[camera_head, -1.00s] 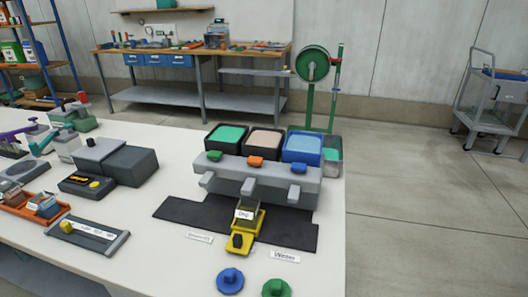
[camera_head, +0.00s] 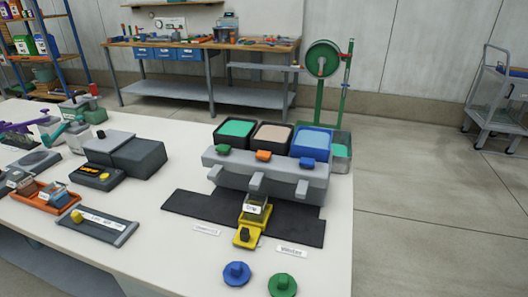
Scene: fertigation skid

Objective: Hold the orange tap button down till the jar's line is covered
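The orange tap button (camera_head: 263,155) sits in the middle on top of the grey dispenser block (camera_head: 228,166), between a green button (camera_head: 223,149) and a blue button (camera_head: 307,162). A small jar (camera_head: 257,208) with a label stands under the middle spout (camera_head: 256,182), in a yellow holder (camera_head: 247,237) on the black mat (camera_head: 195,204). The jar's line and its fill level are too small to make out. Neither of my grippers is in view.
Three bins with green, beige (camera_head: 272,136) and blue contents stand behind the block. Blue (camera_head: 236,273) and green (camera_head: 282,285) round knobbed pieces lie at the table's front. A grey box device (camera_head: 137,155), a tray with a yellow knob (camera_head: 97,226) and an orange tray (camera_head: 43,201) are at left.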

